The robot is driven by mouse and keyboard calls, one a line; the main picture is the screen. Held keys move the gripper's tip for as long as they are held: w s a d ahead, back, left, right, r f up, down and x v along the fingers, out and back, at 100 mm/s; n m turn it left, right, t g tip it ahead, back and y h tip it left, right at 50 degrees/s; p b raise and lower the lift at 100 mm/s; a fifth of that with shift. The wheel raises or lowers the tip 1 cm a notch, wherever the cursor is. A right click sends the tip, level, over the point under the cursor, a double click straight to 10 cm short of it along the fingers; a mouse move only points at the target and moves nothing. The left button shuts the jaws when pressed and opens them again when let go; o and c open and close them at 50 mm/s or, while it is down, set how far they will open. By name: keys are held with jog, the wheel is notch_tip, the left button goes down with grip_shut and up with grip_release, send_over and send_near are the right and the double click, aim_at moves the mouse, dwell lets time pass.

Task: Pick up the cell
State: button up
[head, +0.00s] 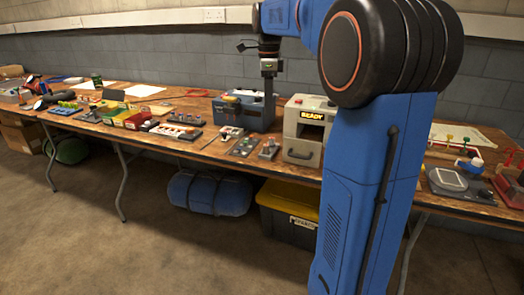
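My gripper (268,73) hangs pointing down, above the right side of a blue box (259,118) on the workbench. It is small in the head view, and I cannot tell whether its fingers are open or shut. No held object can be made out. I cannot single out the cell with certainty. A small upright piece (268,147) stands on a grey base in front of the blue box. A grey tray (200,134) to the left holds several small white and red pieces.
A beige machine (307,132) labelled READY stands right of the blue box. My arm hides part of the bench right of it. Several tools and trays crowd the wooden bench (225,160).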

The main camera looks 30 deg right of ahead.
send_over(266, 145)
jog(key=f, duration=0.9)
jog(key=shift+d+f, duration=0.3)
jog(key=shift+f, duration=0.05)
jog(key=shift+a+f, duration=0.2)
jog(key=shift+f, duration=2.45)
grip_shut()
